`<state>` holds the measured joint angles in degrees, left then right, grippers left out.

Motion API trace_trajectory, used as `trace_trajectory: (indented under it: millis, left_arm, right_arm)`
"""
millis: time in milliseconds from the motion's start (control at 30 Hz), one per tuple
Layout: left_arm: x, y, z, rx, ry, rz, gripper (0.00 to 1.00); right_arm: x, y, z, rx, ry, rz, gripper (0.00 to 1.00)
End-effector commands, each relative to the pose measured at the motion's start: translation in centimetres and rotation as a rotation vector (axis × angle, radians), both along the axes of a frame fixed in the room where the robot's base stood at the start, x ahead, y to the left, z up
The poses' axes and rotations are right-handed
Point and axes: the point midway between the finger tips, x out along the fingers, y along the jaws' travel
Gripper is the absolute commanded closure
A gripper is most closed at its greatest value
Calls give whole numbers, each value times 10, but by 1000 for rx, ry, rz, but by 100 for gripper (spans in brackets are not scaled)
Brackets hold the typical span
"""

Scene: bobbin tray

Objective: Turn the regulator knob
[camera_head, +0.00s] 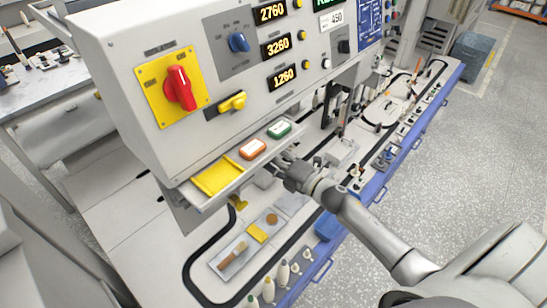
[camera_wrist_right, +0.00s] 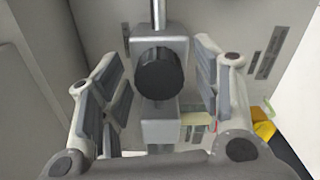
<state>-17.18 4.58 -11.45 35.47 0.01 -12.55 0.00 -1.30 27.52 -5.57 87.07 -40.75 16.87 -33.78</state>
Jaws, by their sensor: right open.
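The regulator knob (camera_wrist_right: 159,73) is a black round knob on a grey block with a metal rod above it, in the middle of the right wrist view. My right gripper (camera_wrist_right: 156,82) is open, with one finger on each side of the knob and a visible gap to both. In the head view my right gripper (camera_head: 283,166) reaches under the front of the control panel. I cannot make out the regulator knob there. My left gripper is not in view.
The control panel (camera_head: 150,100) hangs close above my right gripper, with a red rotary switch (camera_head: 180,89) and a ledge with an orange button (camera_head: 253,149) and a green button (camera_head: 279,129). A tray (camera_head: 233,262) lies on the bench below.

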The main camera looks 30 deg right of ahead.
Motion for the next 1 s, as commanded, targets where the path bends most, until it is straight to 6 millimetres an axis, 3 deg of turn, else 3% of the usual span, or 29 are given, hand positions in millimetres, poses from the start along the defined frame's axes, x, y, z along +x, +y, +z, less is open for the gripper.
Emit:
trace_trajectory:
  millis: [267,733,1000]
  left_arm:
    - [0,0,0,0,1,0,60]
    - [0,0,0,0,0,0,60]
    - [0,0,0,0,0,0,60]
  right_arm:
    - [-21,-7,-1,-1,3,-1,42]
    - [-93,-32,-1,-1,3,-1,42]
    - [-112,-39,0,1,0,0,42]
